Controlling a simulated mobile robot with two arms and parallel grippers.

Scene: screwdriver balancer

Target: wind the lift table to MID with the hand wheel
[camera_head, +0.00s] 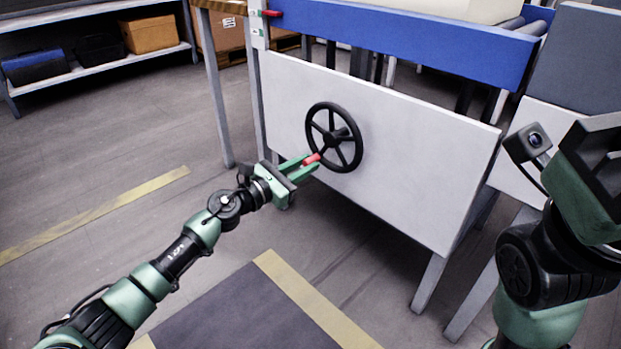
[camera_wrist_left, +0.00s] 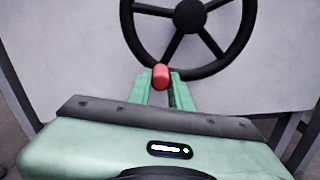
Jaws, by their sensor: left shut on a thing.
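The black hand wheel (camera_head: 334,137) has several spokes and sits on the white front panel of the lift table (camera_head: 400,150). Its red handle (camera_head: 312,159) is at the wheel's lower left in the head view. My left gripper (camera_head: 306,163) is shut on this handle. In the left wrist view, the red handle (camera_wrist_left: 161,76) is between the green fingertips at the wheel's bottom rim. The lift table's blue top section (camera_head: 410,42) has a red pointer (camera_head: 271,13) at its left end, beside a post with small labels too small to read.
A dark floor mat (camera_head: 225,315) with yellow edging lies in front.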

